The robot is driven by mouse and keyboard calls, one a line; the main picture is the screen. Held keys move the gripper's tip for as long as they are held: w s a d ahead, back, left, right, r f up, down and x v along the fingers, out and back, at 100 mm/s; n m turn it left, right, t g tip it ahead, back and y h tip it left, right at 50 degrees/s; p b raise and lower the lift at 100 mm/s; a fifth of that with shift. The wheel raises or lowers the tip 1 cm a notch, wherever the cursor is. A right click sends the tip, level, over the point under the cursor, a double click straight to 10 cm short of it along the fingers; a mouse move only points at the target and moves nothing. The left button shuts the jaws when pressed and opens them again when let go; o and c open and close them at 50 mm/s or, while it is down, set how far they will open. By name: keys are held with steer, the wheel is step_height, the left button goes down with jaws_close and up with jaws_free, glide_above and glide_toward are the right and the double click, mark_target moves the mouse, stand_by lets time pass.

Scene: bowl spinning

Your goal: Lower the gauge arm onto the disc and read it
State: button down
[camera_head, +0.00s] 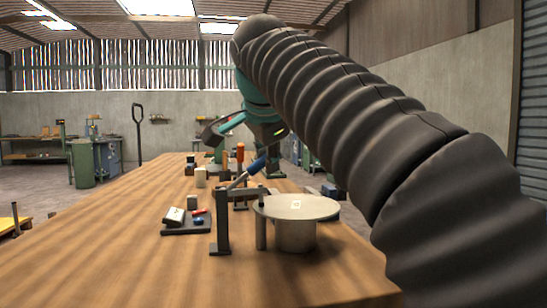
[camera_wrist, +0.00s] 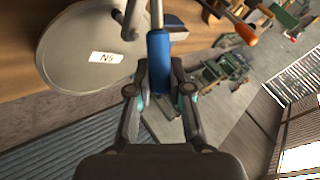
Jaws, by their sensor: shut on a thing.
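A round pale disc (camera_head: 315,207) sits level on a short, thick pedestal on the bench. In the wrist view the disc (camera_wrist: 75,65) carries a white label reading "N5". A dark bracket (camera_head: 222,225) with a horizontal arm stands at its left edge. A blue handle (camera_head: 255,165) on a thin metal rod slants up above the bracket. My gripper (camera_head: 268,143) is at the handle's upper end. In the wrist view my gripper (camera_wrist: 160,85) is shut on the blue handle (camera_wrist: 158,50). I cannot tell whether any gauge part touches the disc.
A lever with an orange handle (camera_head: 240,153) stands behind the bracket; its orange grip also shows in the wrist view (camera_wrist: 245,35). A dark tray (camera_head: 186,228) with small parts lies left of the bracket. Several small blocks stand farther back. The bench's left front (camera_head: 120,265) is clear.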

steer(key=shift+f, duration=0.15)
steer(key=c, duration=1.1)
jaws_free()
steer(key=shift+o, duration=0.2)
steer(key=v, duration=1.2)
steer(key=shift+w, duration=0.1)
